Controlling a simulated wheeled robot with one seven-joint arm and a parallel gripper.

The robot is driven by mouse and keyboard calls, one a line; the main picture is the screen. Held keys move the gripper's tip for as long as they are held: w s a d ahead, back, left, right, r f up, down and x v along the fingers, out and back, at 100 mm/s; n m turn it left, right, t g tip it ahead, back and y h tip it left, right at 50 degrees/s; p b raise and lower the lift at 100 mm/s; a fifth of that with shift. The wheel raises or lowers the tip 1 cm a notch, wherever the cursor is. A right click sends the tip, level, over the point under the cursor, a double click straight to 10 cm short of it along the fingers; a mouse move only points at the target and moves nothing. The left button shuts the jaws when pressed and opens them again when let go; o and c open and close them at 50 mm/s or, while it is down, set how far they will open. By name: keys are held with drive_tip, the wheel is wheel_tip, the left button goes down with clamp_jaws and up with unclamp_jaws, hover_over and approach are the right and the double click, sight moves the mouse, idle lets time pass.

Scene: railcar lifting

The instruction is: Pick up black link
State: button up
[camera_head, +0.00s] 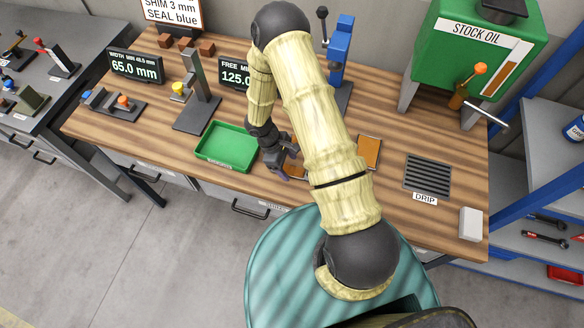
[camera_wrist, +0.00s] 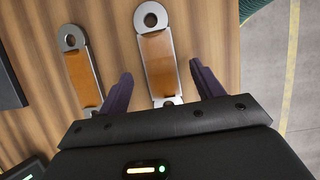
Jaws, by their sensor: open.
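I see no plainly black link in either view. In the wrist view, a grey metal link (camera_wrist: 152,20) with a round eye and an orange-brown middle lies between my gripper's (camera_wrist: 161,69) two spread fingers. The fingers appear apart from its sides, and its near end is partly hidden by the gripper body. A second similar link (camera_wrist: 71,39) lies to the left, outside the fingers. In the head view my gripper (camera_head: 284,160) is low over the wooden bench, right of the green tray. An orange-brown piece (camera_head: 297,172) shows beside it, partly hidden.
The green tray (camera_head: 226,147) stands close left of my gripper. A gauge stand (camera_head: 196,95) is farther left. Another orange-brown piece (camera_head: 369,151) lies right of my arm, near a drip grate (camera_head: 428,174). A green stock oil tank (camera_head: 470,45) stands at the back right.

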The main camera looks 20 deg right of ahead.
sight(289, 170)
drive_tip(key=shift+s+d+f, duration=0.15)
drive_tip(key=shift+d+f, duration=0.05)
drive_tip(key=shift+f, duration=0.4)
drive_tip(key=c, duration=1.4)
drive_tip(key=shift+c, duration=0.2)
drive_tip(key=shift+r, duration=0.1)
drive_tip(key=shift+r, duration=0.2)
wheel_tip(289, 170, up, 10)
drive_tip(key=b, duration=0.3)
drive_tip(key=shift+f, duration=0.25)
